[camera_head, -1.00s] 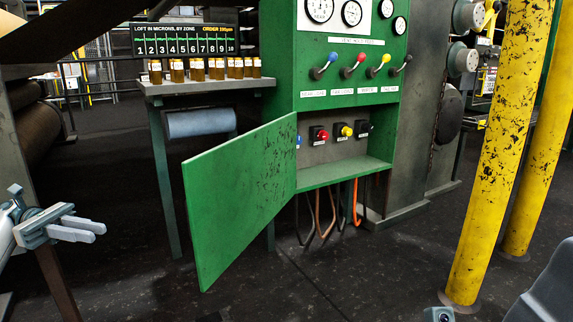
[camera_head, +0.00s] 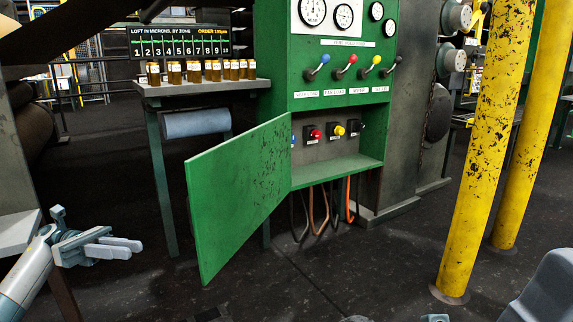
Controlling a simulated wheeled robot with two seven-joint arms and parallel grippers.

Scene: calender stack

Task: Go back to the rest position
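My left gripper (camera_head: 122,246) is at the lower left, in front of the green cabinet and apart from everything. Its two pale fingers lie close together, and nothing shows between them. Only a small grey piece of what may be my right gripper or arm shows at the bottom edge, so its fingers cannot be seen. The green cabinet (camera_head: 277,70) stands in the middle with its lower door (camera_head: 235,195) swung open. Inside are red (camera_head: 316,134) and yellow (camera_head: 339,130) knobs. Levers with blue, red, yellow and black handles stand above.
A shelf (camera_head: 205,88) with several amber bottles (camera_head: 196,72) and a blue-grey roll (camera_head: 197,123) stands left of the cabinet. Two yellow posts (camera_head: 485,150) stand at the right. The dark floor (camera_head: 350,265) in front is clear.

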